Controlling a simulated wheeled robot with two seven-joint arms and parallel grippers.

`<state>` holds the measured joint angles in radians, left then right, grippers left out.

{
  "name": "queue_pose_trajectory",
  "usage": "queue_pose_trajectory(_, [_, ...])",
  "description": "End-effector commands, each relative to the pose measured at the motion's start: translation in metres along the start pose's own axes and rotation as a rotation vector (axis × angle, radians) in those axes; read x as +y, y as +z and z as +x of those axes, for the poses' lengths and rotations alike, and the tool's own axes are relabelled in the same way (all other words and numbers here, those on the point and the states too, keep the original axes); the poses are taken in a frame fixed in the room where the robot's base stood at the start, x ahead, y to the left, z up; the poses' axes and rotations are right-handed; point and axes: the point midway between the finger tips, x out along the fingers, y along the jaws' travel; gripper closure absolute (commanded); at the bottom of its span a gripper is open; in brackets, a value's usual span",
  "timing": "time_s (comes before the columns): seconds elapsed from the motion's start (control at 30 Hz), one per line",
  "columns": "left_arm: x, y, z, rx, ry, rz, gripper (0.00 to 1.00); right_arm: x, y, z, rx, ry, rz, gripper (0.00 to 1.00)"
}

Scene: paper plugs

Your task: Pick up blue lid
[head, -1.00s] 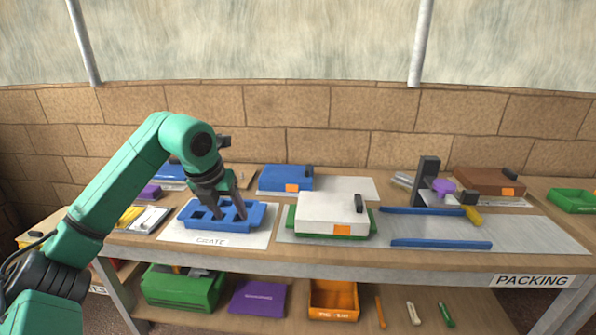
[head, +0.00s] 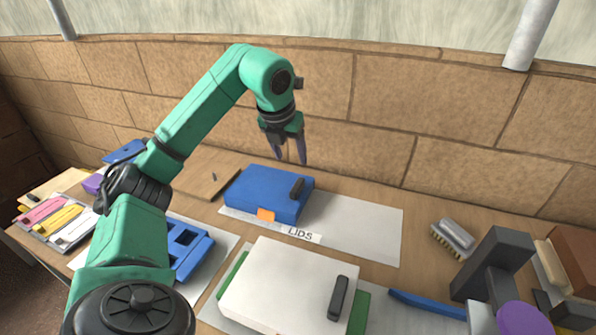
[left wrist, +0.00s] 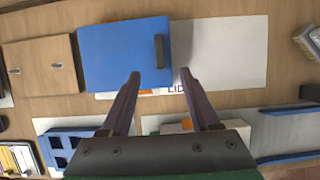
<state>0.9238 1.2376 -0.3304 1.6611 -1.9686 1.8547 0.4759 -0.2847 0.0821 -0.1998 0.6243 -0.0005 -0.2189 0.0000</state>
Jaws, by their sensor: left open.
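The blue lid (head: 262,190) is a flat blue box shape with a dark handle (head: 297,188) near its right end and an orange tag on its front. It lies on the left part of the white LIDS sheet (head: 365,225). In the left wrist view the blue lid (left wrist: 122,55) lies beyond my fingers, with its dark handle (left wrist: 159,51) ahead of the gap between them. My left gripper (head: 290,160) is open and empty, pointing down above and behind the lid's right end, not touching it. It also shows in the left wrist view (left wrist: 158,75). My right gripper is not in view.
A white lid (head: 290,285) on a green box stands in front. A blue crate (head: 190,245) is at the left, partly behind my arm. A brush (head: 452,238) and a dark grey stand (head: 495,262) are at the right. The sheet's right part is clear.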

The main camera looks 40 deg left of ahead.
Motion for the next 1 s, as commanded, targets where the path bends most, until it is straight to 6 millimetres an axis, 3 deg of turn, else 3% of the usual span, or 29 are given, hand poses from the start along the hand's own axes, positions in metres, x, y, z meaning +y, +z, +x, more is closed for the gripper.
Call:
queue_pose_trajectory(0.13, [0.0, -0.001, 0.021, 0.005, 0.002, 0.0, 0.38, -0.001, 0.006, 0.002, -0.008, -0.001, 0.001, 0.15])
queue_pose_trajectory(0.37, [0.0, -0.001, 0.078, 0.005, 0.0, -0.001, 0.38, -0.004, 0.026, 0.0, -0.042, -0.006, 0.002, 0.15])
queue_pose_trajectory(0.7, [-0.002, -0.004, 0.131, 0.005, -0.002, -0.001, 0.38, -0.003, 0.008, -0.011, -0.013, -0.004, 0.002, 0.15])
queue_pose_trajectory(0.8, [-0.001, -0.004, 0.143, 0.002, -0.001, -0.001, 0.38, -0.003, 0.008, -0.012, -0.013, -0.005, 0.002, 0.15])
queue_pose_trajectory(1.0, [-0.001, -0.004, 0.145, 0.0, 0.0, 0.001, 0.38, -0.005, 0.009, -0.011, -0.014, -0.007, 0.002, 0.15])
